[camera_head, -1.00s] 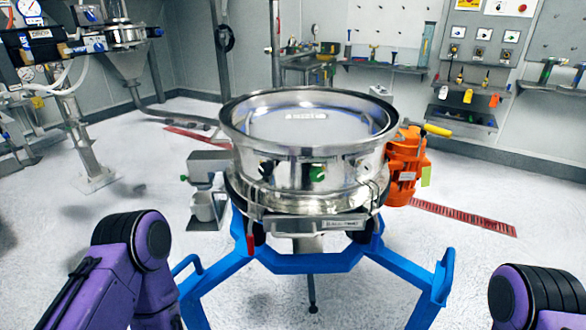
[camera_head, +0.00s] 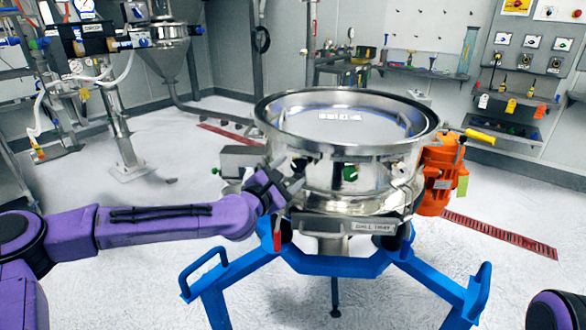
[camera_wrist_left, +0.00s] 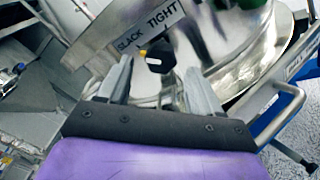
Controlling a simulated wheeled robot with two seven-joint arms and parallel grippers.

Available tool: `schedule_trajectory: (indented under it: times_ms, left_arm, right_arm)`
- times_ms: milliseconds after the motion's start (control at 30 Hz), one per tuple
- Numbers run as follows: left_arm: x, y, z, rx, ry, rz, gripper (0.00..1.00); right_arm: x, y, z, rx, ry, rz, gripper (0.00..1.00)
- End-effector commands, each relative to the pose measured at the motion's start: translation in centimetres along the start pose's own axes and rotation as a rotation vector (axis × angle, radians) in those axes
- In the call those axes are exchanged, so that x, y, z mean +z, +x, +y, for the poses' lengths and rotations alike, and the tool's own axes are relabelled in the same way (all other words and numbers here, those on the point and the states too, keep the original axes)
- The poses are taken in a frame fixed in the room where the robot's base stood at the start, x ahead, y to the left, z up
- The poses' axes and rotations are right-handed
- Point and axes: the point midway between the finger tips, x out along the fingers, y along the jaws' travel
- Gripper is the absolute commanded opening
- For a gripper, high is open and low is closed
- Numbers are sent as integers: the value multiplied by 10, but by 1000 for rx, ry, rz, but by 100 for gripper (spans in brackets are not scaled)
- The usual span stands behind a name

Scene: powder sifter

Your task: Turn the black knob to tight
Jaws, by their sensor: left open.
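The black knob (camera_wrist_left: 158,60) is on the sifter's steel side wall, below a label reading SLACK and TIGHT. Its yellow mark is at its left, on the SLACK side. My left gripper (camera_wrist_left: 157,76) is open, with one finger to each side of the knob in the left wrist view. I cannot tell whether the fingers touch it. In the head view the left gripper (camera_head: 288,180) is at the front left of the steel drum (camera_head: 322,178) and partly hides the knob. My right gripper is out of view.
A green knob (camera_head: 350,173) is to the right on the drum, and an orange motor (camera_head: 436,177) is on its right side. A blue frame (camera_head: 335,264) with raised handles carries the sifter. A metal bar handle (camera_wrist_left: 285,115) curves close to the gripper's right.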

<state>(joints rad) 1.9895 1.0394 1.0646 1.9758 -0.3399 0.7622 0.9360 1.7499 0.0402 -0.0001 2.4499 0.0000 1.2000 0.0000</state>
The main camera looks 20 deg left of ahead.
Motion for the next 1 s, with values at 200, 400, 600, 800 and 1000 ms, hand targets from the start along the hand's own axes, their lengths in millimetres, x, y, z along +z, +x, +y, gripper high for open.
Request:
schedule_trajectory:
  times_ms: [200,400,600,800,1000]
  left_arm:
    - [0,27,-1,-2,0,0,65]
    - [0,29,-1,-2,-1,0,65]
    - [0,29,-1,-1,0,1,23]
    - [0,28,-1,-1,2,1,9]
    - [-1,28,-1,-1,41,1,9]
  right_arm:
    - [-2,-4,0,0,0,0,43]
    - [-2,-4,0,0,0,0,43]
    - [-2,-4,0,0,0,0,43]
    - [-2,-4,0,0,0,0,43]
    - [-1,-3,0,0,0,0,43]
